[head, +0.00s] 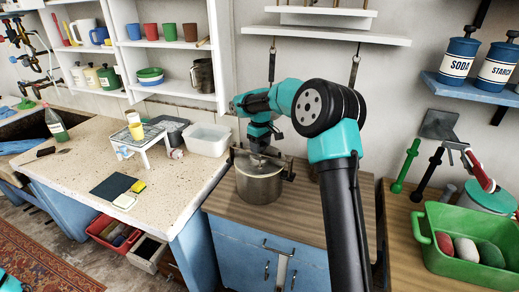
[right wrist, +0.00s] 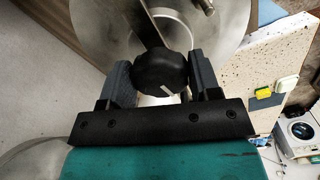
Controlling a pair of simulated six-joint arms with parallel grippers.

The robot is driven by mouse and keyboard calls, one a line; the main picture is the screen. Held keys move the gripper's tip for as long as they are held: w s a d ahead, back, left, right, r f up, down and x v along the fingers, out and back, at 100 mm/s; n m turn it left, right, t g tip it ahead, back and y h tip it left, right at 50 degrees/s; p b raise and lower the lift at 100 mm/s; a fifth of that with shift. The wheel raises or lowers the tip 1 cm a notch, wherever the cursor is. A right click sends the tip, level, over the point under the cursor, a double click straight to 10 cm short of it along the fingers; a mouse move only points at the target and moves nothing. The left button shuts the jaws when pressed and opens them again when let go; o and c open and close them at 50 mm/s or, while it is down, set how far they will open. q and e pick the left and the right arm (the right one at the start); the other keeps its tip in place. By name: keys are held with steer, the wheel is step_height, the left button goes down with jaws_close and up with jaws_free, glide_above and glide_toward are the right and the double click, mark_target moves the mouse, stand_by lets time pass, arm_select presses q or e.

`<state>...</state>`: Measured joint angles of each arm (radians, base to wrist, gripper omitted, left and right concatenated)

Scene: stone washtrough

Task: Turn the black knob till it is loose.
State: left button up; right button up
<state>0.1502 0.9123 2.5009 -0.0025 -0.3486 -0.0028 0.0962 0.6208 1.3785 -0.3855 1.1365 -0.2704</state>
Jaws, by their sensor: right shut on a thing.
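The black knob (right wrist: 162,72) sits between the two fingers of my right gripper (right wrist: 158,66) in the right wrist view. The fingers are shut on its sides. The knob has rounded lobes and a short white mark near its lower edge. Behind it a dark bar (right wrist: 140,22) crosses the shiny round lid (right wrist: 205,35) of a metal pot. In the head view my right gripper (head: 262,150) reaches down over the pot (head: 260,188), and hides the knob there. Only a small teal part of my left arm shows at the lower left corner; its gripper is out of view.
The pot stands on a wooden top (head: 300,222). A white basin (head: 208,139) and a small white stand (head: 140,142) are on the speckled counter to the left. A green tub (head: 440,260) is at the right. A white shelf (head: 325,36) hangs above.

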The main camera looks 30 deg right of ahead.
steer(key=n, duration=1.4)
steer(key=o, duration=0.7)
